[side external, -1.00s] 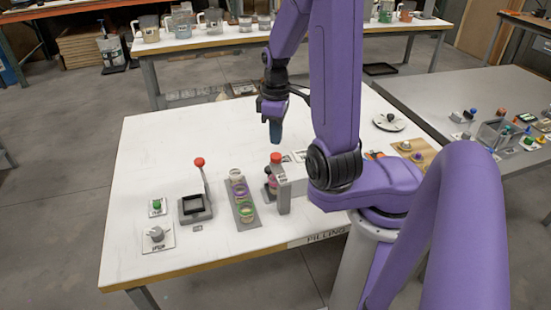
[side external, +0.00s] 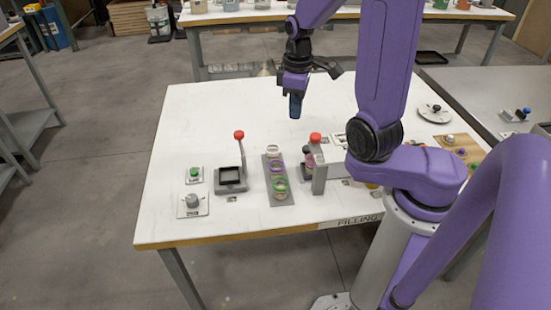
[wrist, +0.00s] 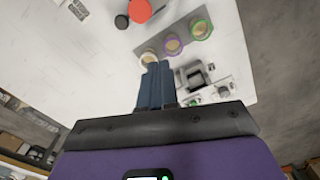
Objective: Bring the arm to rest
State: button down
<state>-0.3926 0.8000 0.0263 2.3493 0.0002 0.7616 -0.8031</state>
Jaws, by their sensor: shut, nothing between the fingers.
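My gripper (side external: 295,106) is above the far middle part of the white table (side external: 215,120) in the side external view, clear of every object. Its fingers point down, shut and empty. In the wrist view my gripper (wrist: 156,68) shows its blue fingers pressed together, with the tabletop below. My purple arm rises from its base at the table's right and hides part of the table there.
A grey rack (side external: 279,182) with several ringed cups stands on the table's near side. Beside it are a red-topped device (side external: 318,165), a red-knobbed lever press (side external: 231,178), a green button (side external: 194,174) and a grey dial (side external: 193,204). The table's far left is bare.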

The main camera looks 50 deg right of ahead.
jog(key=shift+a+r+n, duration=0.95)
jog(key=shift+a+n, duration=0.75)
jog(key=shift+a, duration=2)
jog(key=s+a+r+n, duration=0.1)
jog(key=s+n, duration=0.3)
jog(key=s, duration=1.4)
jog(key=shift+a+r+n, duration=0.3)
jog(key=shift+a, duration=0.35)
